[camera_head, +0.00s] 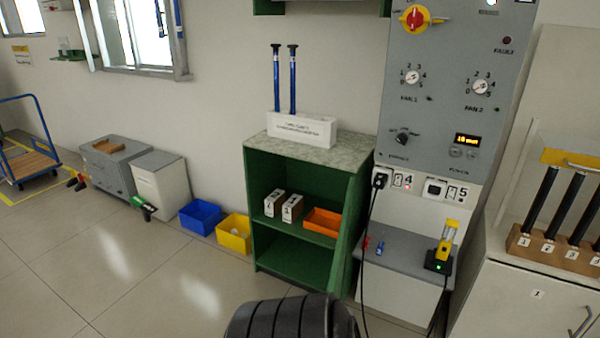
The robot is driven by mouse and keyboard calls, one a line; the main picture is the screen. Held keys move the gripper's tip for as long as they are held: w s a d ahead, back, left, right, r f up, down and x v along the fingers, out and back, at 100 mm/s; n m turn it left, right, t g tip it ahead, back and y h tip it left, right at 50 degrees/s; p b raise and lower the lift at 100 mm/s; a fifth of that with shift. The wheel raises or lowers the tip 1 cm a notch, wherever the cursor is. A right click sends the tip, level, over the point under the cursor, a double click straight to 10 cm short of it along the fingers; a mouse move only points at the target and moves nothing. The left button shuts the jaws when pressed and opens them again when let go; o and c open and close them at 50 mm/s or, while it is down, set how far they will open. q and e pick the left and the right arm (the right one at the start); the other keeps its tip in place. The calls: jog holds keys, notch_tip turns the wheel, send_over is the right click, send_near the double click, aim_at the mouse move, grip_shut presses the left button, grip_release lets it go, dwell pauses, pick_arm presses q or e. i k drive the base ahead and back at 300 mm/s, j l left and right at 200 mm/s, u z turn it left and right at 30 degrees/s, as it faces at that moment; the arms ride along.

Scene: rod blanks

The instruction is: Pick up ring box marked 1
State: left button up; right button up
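Two small white boxes with brown sides stand side by side on the middle shelf of the green cabinet (255,178). The left box (274,203) and the right box (292,207) each carry a dark digit on the front. The digits look like 2 and 3, but they are too small to read surely. I cannot make out a box clearly marked 1. Neither of my grippers shows in the head view. A dark ribbed shape at the bottom edge hides part of the floor before the cabinet.
An orange bin (323,222) sits right of the boxes. A white holder (301,129) with two blue rods tops the cabinet. A control panel (450,90) and a wooden rack (553,251) of dark rods stand right.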

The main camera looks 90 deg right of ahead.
aim_at(291, 208)
jog(key=i+l+z, duration=0.2)
jog(key=i+z, duration=1)
jog(key=i+j+z, duration=0.25)
jog(key=i+z, duration=0.15)
jog(key=i+l+z, duration=0.15)
jog(key=z, duration=0.25)
jog(key=i+z, duration=0.6)
jog(key=z, duration=0.2)
jog(key=i+j+z, duration=0.1)
jog(key=i+z, duration=0.15)
jog(key=z, duration=0.15)
jog(key=i+j+z, duration=0.15)
jog(key=z, duration=0.3)
jog(key=i+z, duration=0.65)
jog(key=z, duration=0.15)
jog(key=i+j+z, duration=0.25)
jog(key=z, duration=0.15)
jog(key=i, duration=0.05)
